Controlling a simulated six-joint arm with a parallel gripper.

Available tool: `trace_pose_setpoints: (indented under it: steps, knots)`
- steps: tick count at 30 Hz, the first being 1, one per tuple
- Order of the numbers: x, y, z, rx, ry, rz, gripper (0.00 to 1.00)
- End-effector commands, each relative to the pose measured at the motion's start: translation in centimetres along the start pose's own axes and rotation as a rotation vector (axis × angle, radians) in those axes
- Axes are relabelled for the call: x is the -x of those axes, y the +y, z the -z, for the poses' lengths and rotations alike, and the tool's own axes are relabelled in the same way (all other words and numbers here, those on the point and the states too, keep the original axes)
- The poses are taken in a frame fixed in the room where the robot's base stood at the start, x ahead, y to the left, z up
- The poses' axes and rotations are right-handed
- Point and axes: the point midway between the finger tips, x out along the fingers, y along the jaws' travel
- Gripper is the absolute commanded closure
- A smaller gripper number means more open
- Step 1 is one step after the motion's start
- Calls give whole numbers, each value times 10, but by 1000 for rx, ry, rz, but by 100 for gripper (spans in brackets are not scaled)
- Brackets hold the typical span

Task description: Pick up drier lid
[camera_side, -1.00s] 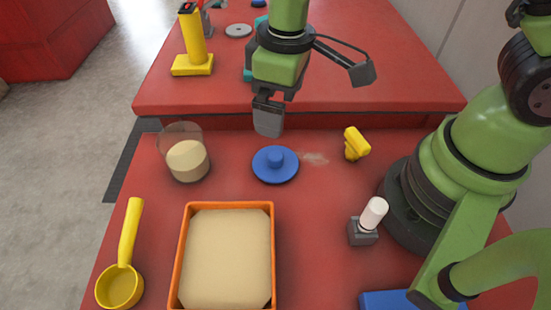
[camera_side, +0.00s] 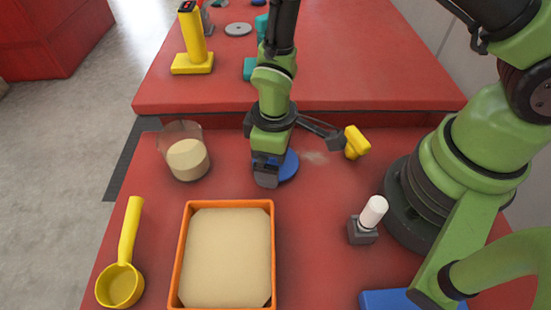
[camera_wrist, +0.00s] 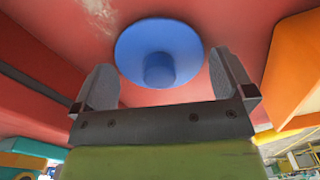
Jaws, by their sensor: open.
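The drier lid is a round blue disc with a short knob at its centre, lying on the red table; in the side view its right edge (camera_side: 290,166) shows behind my gripper, which hides the rest. In the wrist view the whole blue lid (camera_wrist: 140,45) shows, with its knob between and beyond the two fingers. My gripper (camera_side: 266,176) is over the lid in the side view. In the wrist view my gripper (camera_wrist: 160,85) is open, fingers wide apart, with nothing between them. I cannot tell the exact height above the knob.
A glass beaker of pale powder (camera_side: 187,160) stands left of my gripper. An orange-rimmed tray of sand (camera_side: 179,256) lies in front. A yellow scoop (camera_side: 121,286), a yellow object (camera_side: 356,142) and a white-capped grey item (camera_side: 363,232) stand around. Some table between is clear.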

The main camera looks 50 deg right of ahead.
Motion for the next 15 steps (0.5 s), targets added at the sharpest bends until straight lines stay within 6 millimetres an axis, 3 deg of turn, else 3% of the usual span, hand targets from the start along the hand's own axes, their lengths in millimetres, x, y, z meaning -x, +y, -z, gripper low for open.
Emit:
trace_pose_setpoints:
  steps: [8,12,15]
  knots:
    - [-4,0,0,-1,0,0,0]
    - [-4,0,0,-1,0,0,28]
    - [-4,0,0,-1,0,0,32]
